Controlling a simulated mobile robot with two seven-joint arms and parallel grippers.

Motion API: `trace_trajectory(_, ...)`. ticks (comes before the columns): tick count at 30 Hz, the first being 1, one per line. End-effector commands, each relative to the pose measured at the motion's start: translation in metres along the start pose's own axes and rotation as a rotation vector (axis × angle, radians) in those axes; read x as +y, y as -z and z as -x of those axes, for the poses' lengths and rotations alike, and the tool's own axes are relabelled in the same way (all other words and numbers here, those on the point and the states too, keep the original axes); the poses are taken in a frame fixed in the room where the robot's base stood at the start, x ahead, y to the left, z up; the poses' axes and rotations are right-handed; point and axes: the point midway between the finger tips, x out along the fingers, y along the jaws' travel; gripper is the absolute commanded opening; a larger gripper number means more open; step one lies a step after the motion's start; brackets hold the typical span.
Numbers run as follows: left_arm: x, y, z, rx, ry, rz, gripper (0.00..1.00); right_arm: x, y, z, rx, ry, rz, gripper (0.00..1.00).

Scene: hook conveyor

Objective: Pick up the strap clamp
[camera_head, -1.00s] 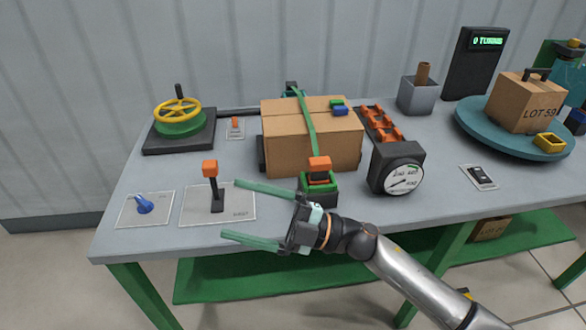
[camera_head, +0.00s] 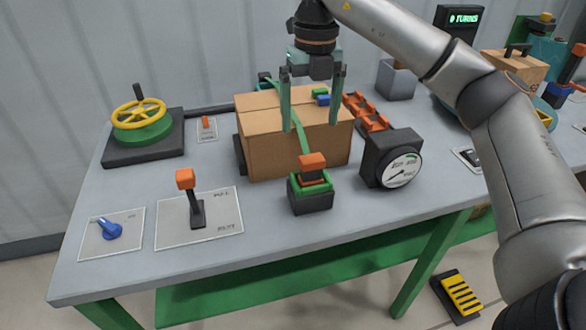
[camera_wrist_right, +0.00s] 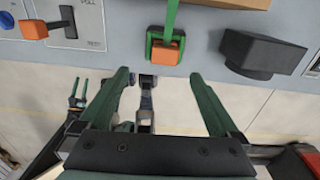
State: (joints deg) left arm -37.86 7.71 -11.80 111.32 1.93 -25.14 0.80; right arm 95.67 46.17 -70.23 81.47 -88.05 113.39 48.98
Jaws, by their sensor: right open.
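A green strap (camera_head: 303,139) runs over the cardboard box (camera_head: 270,150) and down its front. It meets a black and green block with an orange top (camera_head: 312,183) on the table, also seen in the right wrist view (camera_wrist_right: 165,46). A small green and blue piece (camera_head: 321,97) lies on the box top. I cannot tell for sure which of these is the strap clamp. My right gripper (camera_head: 309,127) points down at the box, fingers open and empty, appearing on either side of the strap. Small green prongs (camera_wrist_right: 79,92) at left in the wrist view look like my left gripper.
A dial gauge (camera_head: 393,160) stands right of the block. An orange-handled lever (camera_head: 190,195), a blue knob (camera_head: 110,230) and a yellow handwheel (camera_head: 140,115) are to the left. Orange pieces (camera_head: 366,112) stand beside the box. Bare table lies between the lever and block.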

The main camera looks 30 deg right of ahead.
Motion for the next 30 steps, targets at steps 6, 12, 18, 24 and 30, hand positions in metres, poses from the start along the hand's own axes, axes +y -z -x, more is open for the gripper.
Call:
trace_trajectory(6, 0.0, -0.001, -0.002, 0.001, -0.002, -0.001, 0.5, -0.011, 0.0, -0.017, -0.006, 0.032, -0.025, 0.97)
trace_trajectory(12, 0.002, -0.002, -0.003, -0.001, -0.004, -0.001, 0.5, -0.011, -0.001, -0.052, -0.008, 0.029, -0.023, 0.97)
trace_trajectory(18, 0.002, -0.001, -0.003, 0.0, -0.005, -0.001, 0.5, -0.011, -0.001, -0.068, -0.008, 0.027, -0.023, 0.97)
trace_trajectory(24, 0.002, 0.0, -0.001, 0.001, -0.005, -0.001, 0.5, -0.011, 0.003, -0.095, -0.006, 0.028, -0.022, 0.97)
trace_trajectory(30, 0.002, 0.0, -0.001, 0.003, -0.004, -0.001, 0.5, -0.011, 0.002, -0.117, -0.009, 0.026, -0.022, 0.97)
